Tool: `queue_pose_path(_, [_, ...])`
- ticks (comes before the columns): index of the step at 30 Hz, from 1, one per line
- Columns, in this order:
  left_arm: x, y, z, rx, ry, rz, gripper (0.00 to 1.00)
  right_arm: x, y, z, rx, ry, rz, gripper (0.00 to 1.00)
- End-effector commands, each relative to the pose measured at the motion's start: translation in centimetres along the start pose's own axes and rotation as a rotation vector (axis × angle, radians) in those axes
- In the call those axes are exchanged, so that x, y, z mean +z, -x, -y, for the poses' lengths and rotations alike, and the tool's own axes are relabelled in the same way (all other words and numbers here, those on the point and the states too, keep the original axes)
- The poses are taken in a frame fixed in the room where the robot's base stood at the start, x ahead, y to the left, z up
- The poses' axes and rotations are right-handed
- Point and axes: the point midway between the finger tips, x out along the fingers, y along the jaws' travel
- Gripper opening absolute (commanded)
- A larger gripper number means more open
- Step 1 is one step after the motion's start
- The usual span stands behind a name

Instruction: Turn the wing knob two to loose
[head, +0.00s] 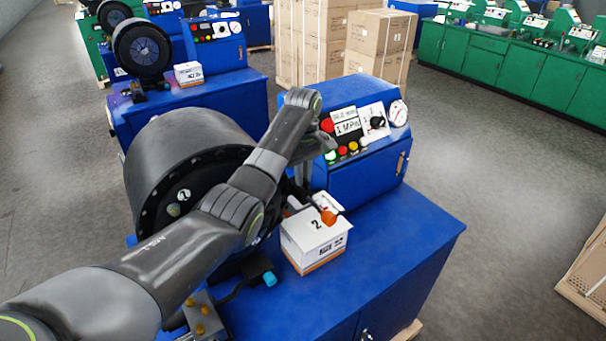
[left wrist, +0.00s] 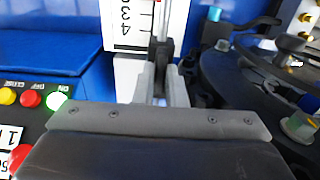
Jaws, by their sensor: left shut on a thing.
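My left gripper (left wrist: 161,78) is shut on a small dark part (left wrist: 162,50), which looks like a wing knob, in the left wrist view. A bright metal rod runs up from this part. I cannot read a number on it. In the head view my left arm reaches across the big black crimper drum, and the gripper (head: 303,193) hangs down beside the drum, just behind the white box. The arm hides most of the held part there. My right gripper is not in view.
A white box (head: 315,247) marked 2 stands on the blue bench (head: 400,250), close to my gripper. An orange ball (head: 329,217) shows above it. A control panel (head: 345,128) with buttons, a black knob (head: 377,122) and a gauge (head: 398,113) rises behind. The bench's right side is clear.

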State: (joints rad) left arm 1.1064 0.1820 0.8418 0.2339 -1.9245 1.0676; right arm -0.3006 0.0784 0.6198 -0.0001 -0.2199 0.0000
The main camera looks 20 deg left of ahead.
Motion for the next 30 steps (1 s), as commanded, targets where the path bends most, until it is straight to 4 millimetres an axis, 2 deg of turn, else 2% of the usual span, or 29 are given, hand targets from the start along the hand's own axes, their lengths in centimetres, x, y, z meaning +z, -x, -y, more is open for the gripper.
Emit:
queue_pose_path(8, [0.0, 0.0, 0.0, 0.000, 0.003, 0.000, 0.00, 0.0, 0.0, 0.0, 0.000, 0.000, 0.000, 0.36])
queue_pose_path(9, [0.0, 0.0, 0.0, 0.000, 0.003, 0.000, 0.13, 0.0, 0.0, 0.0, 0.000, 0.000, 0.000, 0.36])
queue_pose_path(14, [0.0, 0.0, 0.0, 0.000, 0.002, 0.000, 0.33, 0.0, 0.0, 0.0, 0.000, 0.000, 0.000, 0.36])
queue_pose_path(23, [-0.1, 0.2, 0.0, 0.000, 0.001, 0.000, 0.33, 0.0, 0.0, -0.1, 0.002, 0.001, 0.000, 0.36])
queue_pose_path(26, [-0.3, 1.0, 0.0, 0.001, 0.000, -0.002, 0.33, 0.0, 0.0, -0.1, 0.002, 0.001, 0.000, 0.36])
queue_pose_path(30, [-1.1, 3.5, -0.1, 0.002, -0.002, -0.003, 0.33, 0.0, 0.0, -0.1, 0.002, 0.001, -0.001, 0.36])
